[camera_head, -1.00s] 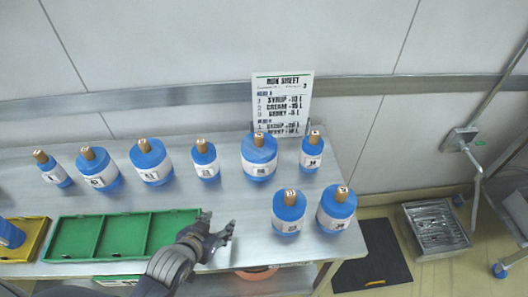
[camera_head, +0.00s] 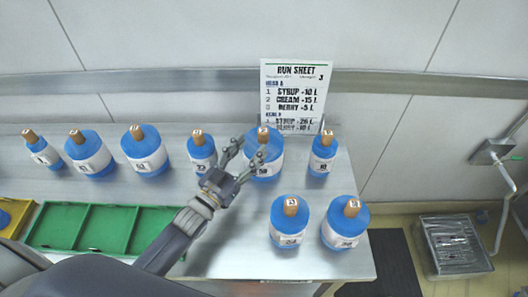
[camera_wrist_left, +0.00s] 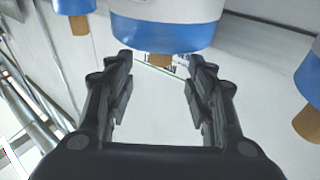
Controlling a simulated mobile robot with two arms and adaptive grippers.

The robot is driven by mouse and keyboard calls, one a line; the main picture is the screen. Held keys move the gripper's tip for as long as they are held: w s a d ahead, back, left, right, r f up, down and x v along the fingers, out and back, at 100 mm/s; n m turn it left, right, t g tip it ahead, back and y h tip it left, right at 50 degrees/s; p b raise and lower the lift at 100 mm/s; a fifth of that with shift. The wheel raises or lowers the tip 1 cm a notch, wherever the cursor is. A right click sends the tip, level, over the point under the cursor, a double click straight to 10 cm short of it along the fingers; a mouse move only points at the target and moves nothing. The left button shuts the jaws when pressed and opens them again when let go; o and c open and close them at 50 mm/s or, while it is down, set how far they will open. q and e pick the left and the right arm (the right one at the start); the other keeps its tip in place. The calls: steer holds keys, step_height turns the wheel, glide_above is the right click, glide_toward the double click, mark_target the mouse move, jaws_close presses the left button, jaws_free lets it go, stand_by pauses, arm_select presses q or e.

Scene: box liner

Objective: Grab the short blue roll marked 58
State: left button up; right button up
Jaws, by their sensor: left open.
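The blue roll (camera_head: 272,137) whose white label seems to read 58 stands upright at the back of the steel table, in front of the run sheet. It is wide and has a brown core on top. My left gripper (camera_head: 246,152) is open at this roll's near left side, one finger overlapping its front in the head view. In the left wrist view the roll (camera_wrist_left: 165,35) shows upside down beyond the fingertips of my open left gripper (camera_wrist_left: 160,66), its core seen between them. Contact cannot be told. My right gripper is not in view.
A narrower blue roll (camera_head: 202,146) stands close left and another (camera_head: 323,143) close right. Two rolls (camera_head: 290,222) (camera_head: 345,218) stand nearer the front right. More rolls line the left. A green tray (camera_head: 88,205) lies at front left. The run sheet (camera_head: 293,90) stands behind.

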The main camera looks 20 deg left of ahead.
mark_target(260, 135)
arm_select(q)
steer(key=shift+w+d+r, duration=0.15)
steer(key=shift+w+d, duration=0.1)
steer(key=shift+w, duration=0.35)
steer(key=shift+w+d, duration=0.15)
steer(key=shift+w, duration=0.35)
steer(key=shift+w+r+p, duration=0.15)
steer(key=shift+w+p, duration=0.15)
steer(key=shift+p, duration=0.05)
steer(key=p+x, duration=0.1)
steer(key=x, duration=0.2)
steer(key=shift+w, duration=0.15)
steer(key=shift+w+d, duration=0.25)
steer(key=shift+w, duration=0.3)
jaws_close()
steer(key=shift+r, duration=0.3)
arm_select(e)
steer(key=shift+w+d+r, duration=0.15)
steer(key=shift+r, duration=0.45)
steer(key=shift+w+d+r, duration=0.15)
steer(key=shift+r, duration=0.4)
